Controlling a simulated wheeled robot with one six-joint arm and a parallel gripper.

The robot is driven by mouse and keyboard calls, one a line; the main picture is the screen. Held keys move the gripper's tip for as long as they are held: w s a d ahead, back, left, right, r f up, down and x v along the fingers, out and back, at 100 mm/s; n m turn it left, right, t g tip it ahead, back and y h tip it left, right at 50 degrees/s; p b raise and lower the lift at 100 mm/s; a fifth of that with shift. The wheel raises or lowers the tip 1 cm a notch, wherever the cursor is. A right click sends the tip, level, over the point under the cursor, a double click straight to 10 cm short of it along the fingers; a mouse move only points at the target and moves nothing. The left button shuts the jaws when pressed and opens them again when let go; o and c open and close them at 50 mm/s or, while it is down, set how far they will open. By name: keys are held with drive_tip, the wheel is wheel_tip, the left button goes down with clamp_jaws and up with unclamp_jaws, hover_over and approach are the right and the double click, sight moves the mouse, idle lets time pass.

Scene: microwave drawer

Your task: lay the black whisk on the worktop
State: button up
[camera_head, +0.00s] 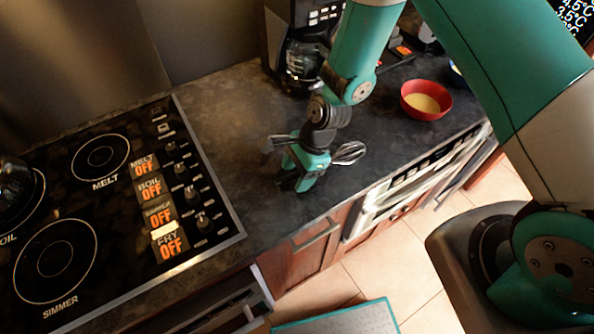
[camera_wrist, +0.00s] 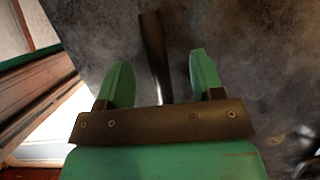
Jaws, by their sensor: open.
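The black whisk shows its wire head (camera_head: 348,152) to the right of my gripper (camera_head: 295,180) in the head view. The gripper hides much of the rest of it. In the wrist view its dark handle (camera_wrist: 153,50) runs between the two green fingers of my gripper (camera_wrist: 160,64), with a gap on either side. My gripper is open and points down, low over the dark worktop (camera_head: 245,105), near its front edge. The whisk appears to lie at worktop level, but I cannot tell whether all of it touches the surface.
A black cooktop (camera_head: 125,205) with knobs is to the left. A coffee maker (camera_head: 300,65) stands at the back. A red bowl (camera_head: 427,100) with yellow contents is at the right. Cabinet fronts with handles (camera_head: 316,234) lie below the front edge. Bare worktop lies left of the gripper.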

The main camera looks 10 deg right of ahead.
drive_tip(key=o, duration=0.6)
drive_tip(key=b+v, duration=0.3)
drive_tip(key=v, duration=1.5)
drive_tip(key=s+r+n+b, duration=0.1)
drive_tip(key=s+r+n, duration=0.2)
drive_tip(key=s+n, duration=0.3)
drive_tip(key=s+a+r+n+b, duration=0.1)
drive_tip(key=s+r+n, duration=0.2)
drive_tip(key=n, duration=0.6)
drive_tip(key=s+r+n+t+b, duration=0.1)
drive_tip(key=s+r+n, duration=0.2)
drive_tip(key=s+n, duration=0.4)
drive_tip(key=shift+s+a+r+b, duration=0.1)
drive_tip(key=shift+s+b, duration=0.1)
drive_tip(key=shift+s, duration=0.25)
drive_tip(key=shift+s+a+r+b, duration=0.1)
drive_tip(key=shift+s+r+b, duration=0.1)
drive_tip(key=shift+s, duration=0.2)
